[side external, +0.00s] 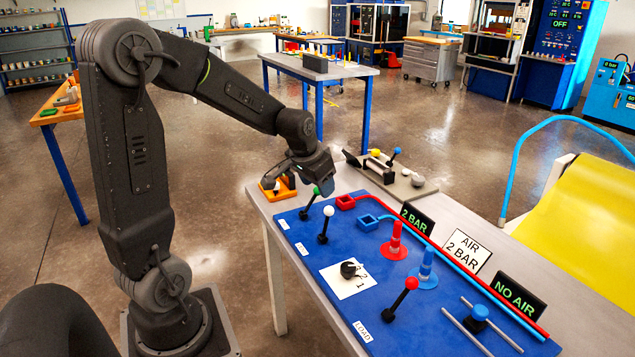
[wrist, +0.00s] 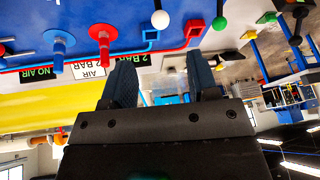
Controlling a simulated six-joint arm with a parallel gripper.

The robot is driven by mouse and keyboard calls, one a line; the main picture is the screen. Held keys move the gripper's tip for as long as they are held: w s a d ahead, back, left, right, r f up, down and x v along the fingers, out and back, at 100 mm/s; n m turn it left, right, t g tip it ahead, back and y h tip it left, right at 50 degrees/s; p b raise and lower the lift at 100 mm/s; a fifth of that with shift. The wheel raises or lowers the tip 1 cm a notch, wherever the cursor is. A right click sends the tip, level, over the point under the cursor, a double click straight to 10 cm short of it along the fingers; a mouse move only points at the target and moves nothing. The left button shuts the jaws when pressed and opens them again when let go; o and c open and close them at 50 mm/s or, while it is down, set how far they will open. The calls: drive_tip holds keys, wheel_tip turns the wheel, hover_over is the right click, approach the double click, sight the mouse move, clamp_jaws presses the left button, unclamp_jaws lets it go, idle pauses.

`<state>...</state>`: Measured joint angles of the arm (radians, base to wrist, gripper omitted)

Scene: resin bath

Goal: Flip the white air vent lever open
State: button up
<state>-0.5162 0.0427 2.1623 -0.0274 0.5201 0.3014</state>
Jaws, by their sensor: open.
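The white air vent lever (side external: 323,237) stands on the blue panel in the side external view, a dark stick topped by a white ball. It leans only slightly from upright. In the wrist view its white ball (wrist: 160,19) shows near the top, beyond the fingers. My gripper (side external: 320,180) is above the panel's far left end, close to the green-ball lever (side external: 315,191) and apart from the white ball. In the wrist view my gripper (wrist: 161,75) has its two dark fingers spread with nothing between them.
The blue panel (side external: 335,320) also carries a red-ball lever (side external: 411,284), a black knob (side external: 349,269) on a white plate, and red (side external: 394,243) and blue (side external: 426,268) valves. Signs read 2 BAR, AIR 2 BAR and NO AIR. An orange fixture (side external: 270,191) sits at the table's far corner.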

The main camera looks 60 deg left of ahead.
drive_tip(key=shift+c, duration=0.5)
drive_tip(key=shift+w, duration=0.3)
drive_tip(key=shift+c, duration=0.7)
drive_tip(key=w+n+g, duration=0.1)
drive_tip(key=w, duration=0.2)
drive_tip(key=w+a+n+g, duration=0.1)
drive_tip(key=w, duration=0.2)
drive_tip(key=w+a+n+g+h, duration=0.1)
drive_tip(key=w+n, duration=0.1)
drive_tip(key=w, duration=0.1)
drive_tip(key=shift+w+a+r+g, duration=0.1)
drive_tip(key=shift+r+g, duration=0.2)
drive_tip(key=c, duration=0.7)
drive_tip(key=w+n+g, duration=0.1)
drive_tip(key=w+n, duration=0.1)
drive_tip(key=w+f+n+g, duration=0.1)
drive_tip(key=w+n+g, duration=0.1)
drive_tip(key=w+n, duration=0.1)
drive_tip(key=shift+w, duration=0.25)
clamp_jaws()
drive_tip(key=shift+w+d+f+n+g, duration=0.25)
drive_tip(key=shift+d+f+n+g, duration=0.15)
drive_tip(key=shift+n+g, duration=0.4)
drive_tip(key=shift+w+d+f+n+g, duration=0.25)
drive_tip(key=shift+d+n+g, duration=0.25)
drive_tip(key=shift+n, duration=0.4)
